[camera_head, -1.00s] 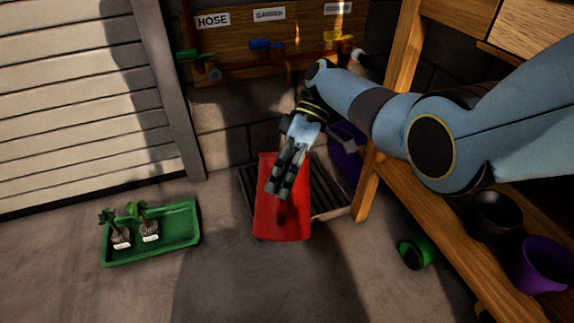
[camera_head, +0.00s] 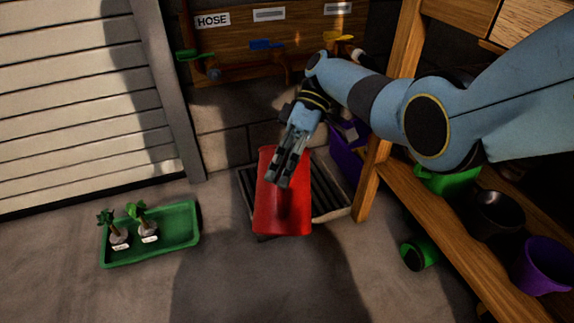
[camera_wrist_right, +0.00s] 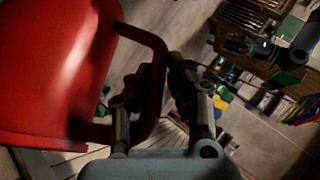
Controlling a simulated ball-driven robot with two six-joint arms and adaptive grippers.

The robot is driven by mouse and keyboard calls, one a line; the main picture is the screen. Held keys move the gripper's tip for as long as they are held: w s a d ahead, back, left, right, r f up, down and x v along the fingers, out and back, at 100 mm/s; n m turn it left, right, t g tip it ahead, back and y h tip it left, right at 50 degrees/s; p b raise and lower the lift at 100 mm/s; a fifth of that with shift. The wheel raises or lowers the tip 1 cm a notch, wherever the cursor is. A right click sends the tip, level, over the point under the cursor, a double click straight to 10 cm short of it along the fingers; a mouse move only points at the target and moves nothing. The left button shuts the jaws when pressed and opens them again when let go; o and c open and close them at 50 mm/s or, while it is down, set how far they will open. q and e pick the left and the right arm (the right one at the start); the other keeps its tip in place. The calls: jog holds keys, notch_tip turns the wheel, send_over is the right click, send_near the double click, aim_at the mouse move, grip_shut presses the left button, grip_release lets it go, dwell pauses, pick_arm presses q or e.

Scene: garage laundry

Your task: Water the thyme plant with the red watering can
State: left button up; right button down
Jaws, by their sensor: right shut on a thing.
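The red watering can (camera_head: 284,212) is in the middle of the head view, over the dark slatted grate. My right gripper (camera_head: 280,178) is at its upper part. In the right wrist view the red can (camera_wrist_right: 50,75) fills the left side, and my right gripper (camera_wrist_right: 165,100) is shut on its handle. Two small labelled plants, one at left (camera_head: 113,228) and one at right (camera_head: 141,222), stand in a green tray on the floor at left. Their labels are too small to read, so I cannot tell which is thyme. My left gripper is not in view.
The green tray (camera_head: 185,215) has bare room on its right side. The slatted grate (camera_head: 324,193) lies under the can. A wooden shelf (camera_head: 425,228) with pots, including a purple pot (camera_head: 543,264), stands at right. A wall board (camera_head: 230,50) with a HOSE label and colored taps is behind.

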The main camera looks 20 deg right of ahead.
dwell(0.5)
jog(key=shift+w+d+r+g+b, duration=0.2)
jog(key=shift+w+r, duration=0.25)
jog(key=shift+r, duration=0.15)
jog(key=shift+w+d+r+g+b, duration=0.1)
jog(key=shift+w+r+g+b, duration=0.1)
jog(key=shift+w+r, duration=0.3)
jog(key=shift+w+d+r+g, duration=0.15)
jog(key=shift+w+r+g, duration=0.2)
jog(key=shift+w, duration=0.1)
jog(key=shift+w+d+r+m+y+b, duration=0.2)
jog(key=shift+w+r+m+y+b, duration=0.1)
jog(key=shift+w+r+y+b, duration=0.3)
jog(key=shift+s+r, duration=0.1)
jog(key=shift+s, duration=0.05)
dwell(5.2)
